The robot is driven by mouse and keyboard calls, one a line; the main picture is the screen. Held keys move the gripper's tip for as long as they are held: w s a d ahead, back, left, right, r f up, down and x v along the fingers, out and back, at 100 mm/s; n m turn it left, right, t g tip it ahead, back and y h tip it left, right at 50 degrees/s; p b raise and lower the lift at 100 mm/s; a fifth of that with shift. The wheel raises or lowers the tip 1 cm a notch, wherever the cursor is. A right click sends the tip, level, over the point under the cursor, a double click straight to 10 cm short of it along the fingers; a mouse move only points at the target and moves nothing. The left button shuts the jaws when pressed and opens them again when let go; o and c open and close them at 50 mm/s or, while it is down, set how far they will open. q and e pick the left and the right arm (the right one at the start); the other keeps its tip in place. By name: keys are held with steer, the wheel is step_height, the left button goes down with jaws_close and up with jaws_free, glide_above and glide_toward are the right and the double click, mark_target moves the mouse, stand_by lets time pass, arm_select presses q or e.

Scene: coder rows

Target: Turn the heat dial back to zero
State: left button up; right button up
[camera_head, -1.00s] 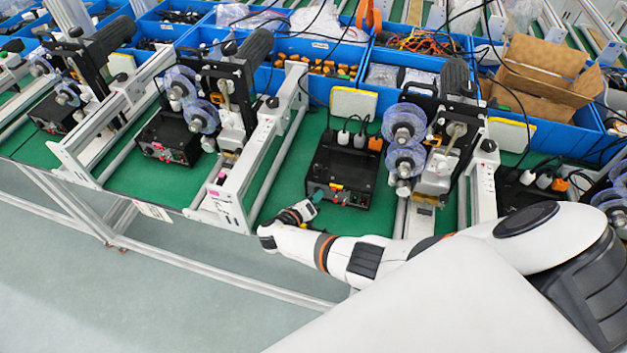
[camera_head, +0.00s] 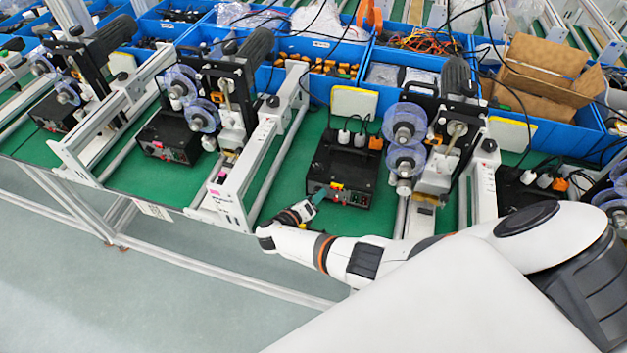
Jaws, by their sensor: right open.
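The heat dial is too small to make out for certain. A black control box (camera_head: 343,168) stands on the green bench in front of me, with small knobs, a red light and coloured labels on its front panel (camera_head: 350,198). My right gripper (camera_head: 318,197) is at the left part of this panel, its fingertips very close to it; I cannot tell whether they touch. The gripper is open, and no object shows in it. My left gripper is not in view.
A coder machine (camera_head: 440,140) with clear blue reels stands right of the box. A white metal frame (camera_head: 262,160) stands to its left. Blue bins (camera_head: 420,62) line the back. Green bench surface (camera_head: 285,195) is free left of the box.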

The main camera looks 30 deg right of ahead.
steer(key=v, duration=1.1)
steer(key=shift+s+a, duration=0.1)
steer(key=shift+a, duration=0.15)
